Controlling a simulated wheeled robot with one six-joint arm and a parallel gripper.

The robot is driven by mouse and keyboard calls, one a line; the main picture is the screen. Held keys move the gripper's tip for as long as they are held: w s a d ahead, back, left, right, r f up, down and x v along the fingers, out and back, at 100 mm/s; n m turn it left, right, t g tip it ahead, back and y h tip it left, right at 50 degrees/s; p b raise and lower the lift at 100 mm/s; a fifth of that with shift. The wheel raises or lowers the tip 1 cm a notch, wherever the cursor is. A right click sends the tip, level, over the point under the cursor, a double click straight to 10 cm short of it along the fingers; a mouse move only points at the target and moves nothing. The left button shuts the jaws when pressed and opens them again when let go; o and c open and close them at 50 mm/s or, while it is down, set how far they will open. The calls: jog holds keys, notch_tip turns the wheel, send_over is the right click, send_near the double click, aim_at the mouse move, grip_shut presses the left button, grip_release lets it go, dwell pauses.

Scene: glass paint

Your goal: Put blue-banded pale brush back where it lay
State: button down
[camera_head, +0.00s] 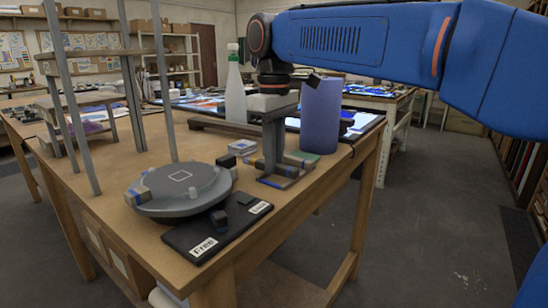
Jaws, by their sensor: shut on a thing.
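My gripper (273,168) points straight down over the front right of the wooden table. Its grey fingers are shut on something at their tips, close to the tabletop. A small pale piece with a blue band (284,183) shows right at the fingertips. It looks like the brush, but it is too small and too covered by the fingers to tell its full shape. I cannot tell whether it touches the table. A brownish piece (258,163) and a flat greenish block (301,159) lie close beside the fingers.
A round grey turntable (180,207) stands to the left, with small blocks at its rim. A black panel (215,234) with a knob lies in front. A blue roll (320,115) and a pale bottle (235,95) stand behind. Upright posts (76,100) rise at left.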

jog(key=shift+f, duration=0.25)
dwell(0.3)
jog(key=c, duration=1.6)
grip_release()
jog(key=shift+r, duration=0.1)
notch_tip(320, 180, up, 10)
jog(key=s+d+f+m+t, duration=0.1)
jog(key=s+d+f+m, duration=0.2)
jog(key=d, duration=0.6)
jog(key=s+d+f+m+t, duration=0.1)
jog(key=s+d+f+m, duration=0.1)
jog(key=s+d+f, duration=0.4)
jog(key=s+d+f+m+t, duration=0.1)
jog(key=s+d+f+m, duration=0.2)
jog(key=f, duration=1.1)
jog(key=s+d+f+m+t, duration=0.1)
jog(key=s+d+f+m, duration=0.2)
jog(key=s+d+f, duration=0.5)
jog(key=shift+s+d+f+t, duration=0.15)
jog(key=shift+d+f+t, duration=0.05)
jog(key=shift+f, duration=0.5)
jog(key=shift+s+d+f+t, duration=0.15)
jog(key=shift+d+f+t, duration=0.05)
jog(key=shift+f, duration=0.5)
